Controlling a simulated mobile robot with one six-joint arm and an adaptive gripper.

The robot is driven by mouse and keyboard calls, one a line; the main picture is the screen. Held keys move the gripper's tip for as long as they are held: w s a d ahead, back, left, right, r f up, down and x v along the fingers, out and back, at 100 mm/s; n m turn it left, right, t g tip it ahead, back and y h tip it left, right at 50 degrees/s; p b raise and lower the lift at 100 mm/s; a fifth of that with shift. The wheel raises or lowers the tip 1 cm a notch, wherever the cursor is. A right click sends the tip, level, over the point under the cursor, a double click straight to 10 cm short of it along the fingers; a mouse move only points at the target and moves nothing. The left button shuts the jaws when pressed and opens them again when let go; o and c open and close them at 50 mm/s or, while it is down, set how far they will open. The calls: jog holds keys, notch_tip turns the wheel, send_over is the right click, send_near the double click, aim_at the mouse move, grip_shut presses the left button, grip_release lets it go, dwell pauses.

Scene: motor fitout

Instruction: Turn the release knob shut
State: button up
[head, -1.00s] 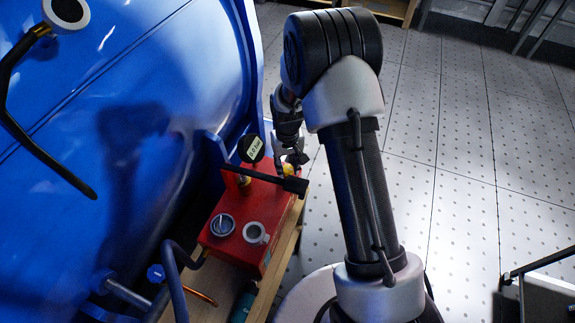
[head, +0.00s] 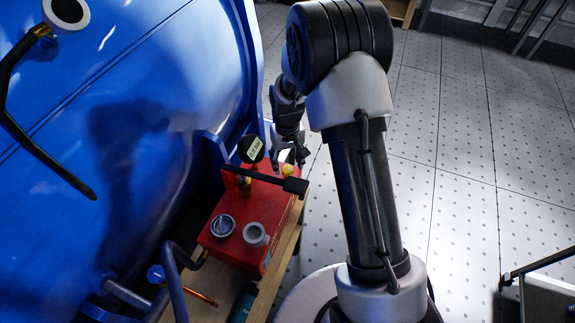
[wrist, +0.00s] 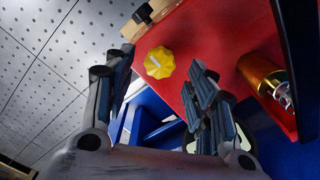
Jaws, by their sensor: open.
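The release knob (wrist: 160,62) is a yellow lobed knob with a pale bar mark on its face, on the red pump box (wrist: 228,35). In the head view the yellow knob (head: 289,170) shows at the far right corner of the red box (head: 235,250). My gripper (wrist: 163,85) is open in the wrist view, one finger on each side of the picture. The knob appears between and beyond the fingertips, with nothing held. In the head view my gripper (head: 290,152) is just behind the knob, partly overlapped by the box's parts; whether it touches cannot be told.
A black lever (head: 262,180) crosses above the box, near a round gauge (head: 251,149). A brass fitting (wrist: 260,75) stands close to the right finger. A blue tank (head: 120,110) fills the left. Tiled floor (head: 455,130) lies open at right.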

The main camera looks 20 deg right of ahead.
aim_at(288, 169)
notch_tip(288, 169, up, 9)
jog(key=shift+r, duration=0.15)
dwell(0.5)
